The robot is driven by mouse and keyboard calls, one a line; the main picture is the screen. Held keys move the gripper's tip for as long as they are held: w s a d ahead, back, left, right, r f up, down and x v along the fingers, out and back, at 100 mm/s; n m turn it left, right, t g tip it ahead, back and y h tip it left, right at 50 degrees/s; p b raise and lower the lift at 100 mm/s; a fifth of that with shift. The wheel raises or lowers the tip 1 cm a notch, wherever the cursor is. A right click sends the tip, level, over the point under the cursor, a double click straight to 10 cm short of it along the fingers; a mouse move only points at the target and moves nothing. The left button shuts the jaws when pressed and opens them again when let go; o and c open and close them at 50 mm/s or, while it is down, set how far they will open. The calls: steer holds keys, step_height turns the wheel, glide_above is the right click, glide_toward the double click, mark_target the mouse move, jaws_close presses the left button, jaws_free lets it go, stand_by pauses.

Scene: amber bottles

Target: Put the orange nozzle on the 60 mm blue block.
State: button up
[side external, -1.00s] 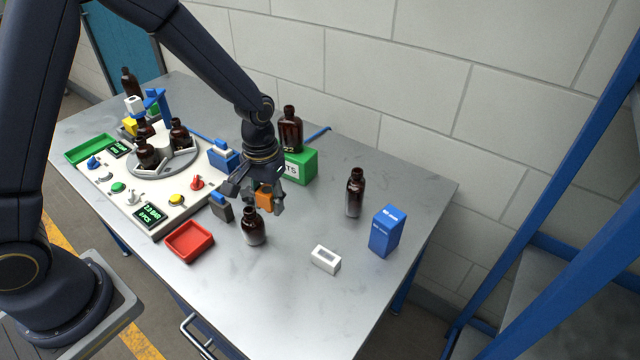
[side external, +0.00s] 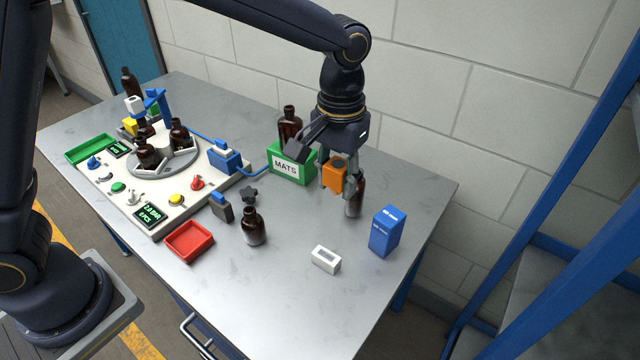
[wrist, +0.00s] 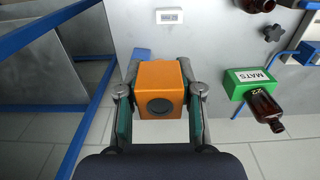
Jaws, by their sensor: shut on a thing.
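The orange nozzle (side external: 334,174) is a cube-like piece held in the air between the fingers of my gripper (side external: 338,184). In the wrist view the orange nozzle (wrist: 158,78) has a dark round hole facing the camera, with a finger on each side. The blue block (side external: 386,233) stands upright on the table's right part, with small white print on it. My gripper is up and to the left of the blue block, apart from it. In the wrist view a piece of the blue block (wrist: 142,53) shows just beyond the nozzle; the rest is hidden.
A brown bottle (side external: 355,199) stands behind the gripper, partly covered by it. A white block (side external: 326,259), another bottle (side external: 254,228) and a red tray (side external: 188,241) are nearer. Bare table surrounds the blue block.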

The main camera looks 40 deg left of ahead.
steer(key=w+d+f, duration=0.4)
steer(key=w+f, duration=0.1)
steer(key=w, duration=0.3)
glide_above(391, 215)
steer(key=f, duration=0.4)
steer(key=shift+s+a+f, duration=0.15)
steer(key=shift+s+f, duration=0.05)
steer(key=shift+s, duration=0.15)
steer(key=shift+w+f, duration=0.15)
steer(key=shift+f, duration=0.05)
steer(key=shift+w+f, duration=0.15)
steer(key=shift+f, duration=1.5)
steer(key=shift+f, duration=0.1)
steer(key=o, duration=1)
steer(key=shift+o, duration=0.2)
